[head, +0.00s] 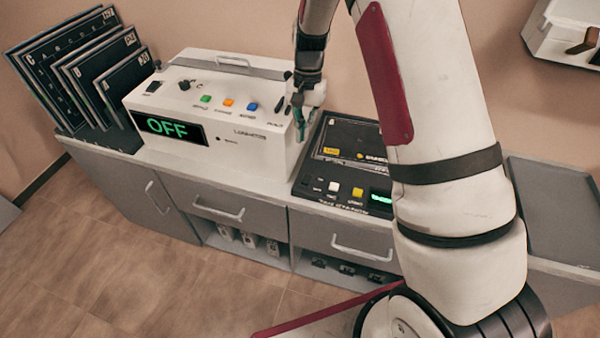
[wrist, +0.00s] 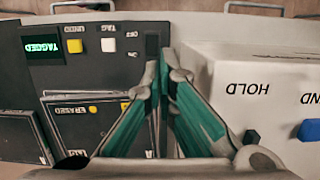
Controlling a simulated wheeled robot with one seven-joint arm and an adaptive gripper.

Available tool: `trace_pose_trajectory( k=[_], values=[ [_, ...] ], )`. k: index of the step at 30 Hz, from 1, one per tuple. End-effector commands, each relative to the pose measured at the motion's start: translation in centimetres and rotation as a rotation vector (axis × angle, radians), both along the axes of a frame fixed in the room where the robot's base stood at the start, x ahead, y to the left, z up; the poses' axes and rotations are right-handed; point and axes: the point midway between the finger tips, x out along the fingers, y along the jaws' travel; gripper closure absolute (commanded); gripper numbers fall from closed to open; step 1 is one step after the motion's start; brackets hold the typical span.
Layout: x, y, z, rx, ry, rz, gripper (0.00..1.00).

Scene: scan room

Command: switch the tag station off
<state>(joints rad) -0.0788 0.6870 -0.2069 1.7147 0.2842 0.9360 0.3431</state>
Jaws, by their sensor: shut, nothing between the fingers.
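The tag station is a dark panel (head: 315,188) on the counter, right of the white machine. In the wrist view its panel (wrist: 125,62) fills the upper left. Its green display (wrist: 73,46) is lit and reads TAGGED. A yellow button (wrist: 78,29) is marked UNDO, and a white button (wrist: 108,45) is marked TAG. A black rocker switch (wrist: 152,46) is marked ON and OFF; its tilt is unclear. My gripper (head: 300,128), with green finger pads, is shut and empty. In the wrist view its fingertips (wrist: 163,62) appear beside the rocker; contact cannot be told.
A white machine (head: 230,150) with an OFF display stands close left of my gripper. Dark lettered plates (head: 75,75) lean at the far left. A shallow dark tray (head: 550,205) lies at the right. Cabinets and drawers (head: 215,208) are below the counter.

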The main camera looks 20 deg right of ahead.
Motion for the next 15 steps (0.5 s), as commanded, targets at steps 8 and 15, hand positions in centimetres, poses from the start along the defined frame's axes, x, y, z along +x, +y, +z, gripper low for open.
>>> trace_pose_trajectory(
  k=[8,15],
  values=[
    [0.08,-0.01,-0.2,-0.001,0.002,-0.003,1.0],
    [-0.13,0.11,-0.9,0.0,0.005,-0.002,1.0]
  ],
)
